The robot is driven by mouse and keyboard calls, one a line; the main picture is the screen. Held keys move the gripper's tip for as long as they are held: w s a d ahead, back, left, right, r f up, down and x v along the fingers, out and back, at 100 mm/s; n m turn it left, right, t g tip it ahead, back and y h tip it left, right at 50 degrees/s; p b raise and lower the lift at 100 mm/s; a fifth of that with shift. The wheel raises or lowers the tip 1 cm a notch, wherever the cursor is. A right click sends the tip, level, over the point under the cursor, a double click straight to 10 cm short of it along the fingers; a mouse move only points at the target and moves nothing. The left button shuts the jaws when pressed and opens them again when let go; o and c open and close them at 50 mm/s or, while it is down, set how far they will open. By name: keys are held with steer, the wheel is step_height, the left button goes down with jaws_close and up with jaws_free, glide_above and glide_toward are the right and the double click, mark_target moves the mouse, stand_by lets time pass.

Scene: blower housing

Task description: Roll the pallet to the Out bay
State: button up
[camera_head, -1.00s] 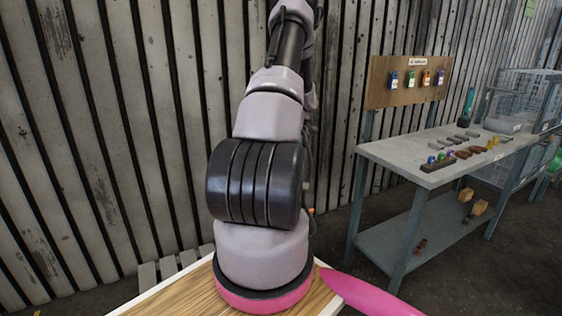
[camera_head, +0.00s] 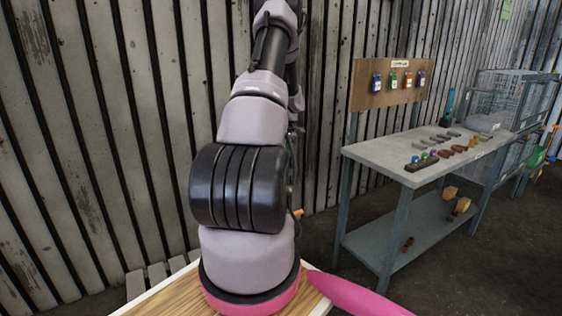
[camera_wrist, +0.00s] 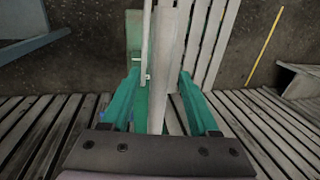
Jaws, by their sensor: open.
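Pale grey slats, apparently the pallet (camera_wrist: 214,38), lie on the floor at the upper right of the wrist view. Slats also show low at the wall in the head view (camera_head: 157,274), partly hidden by my arm. My gripper (camera_wrist: 158,76) has two teal fingers spread apart in the wrist view. A pale long bar (camera_wrist: 172,45) runs between the fingers in the picture; I cannot tell whether it touches them. A green part (camera_wrist: 133,32) sits beyond the left finger. The gripper is hidden in the head view. I cannot make out the Out bay.
A slatted wall (camera_head: 60,130) stands close behind my arm. A grey workbench (camera_head: 375,153) with small parts and a tool board (camera_head: 362,98) stands at the right, a wire cage (camera_head: 505,95) beyond it. A yellow floor line (camera_wrist: 264,45) shows. Floor before the bench is clear.

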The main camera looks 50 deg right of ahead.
step_height(320, 180, up, 10)
steer(key=d, duration=0.2)
steer(key=shift+s+r, duration=0.2)
steer(key=shift+s, duration=0.1)
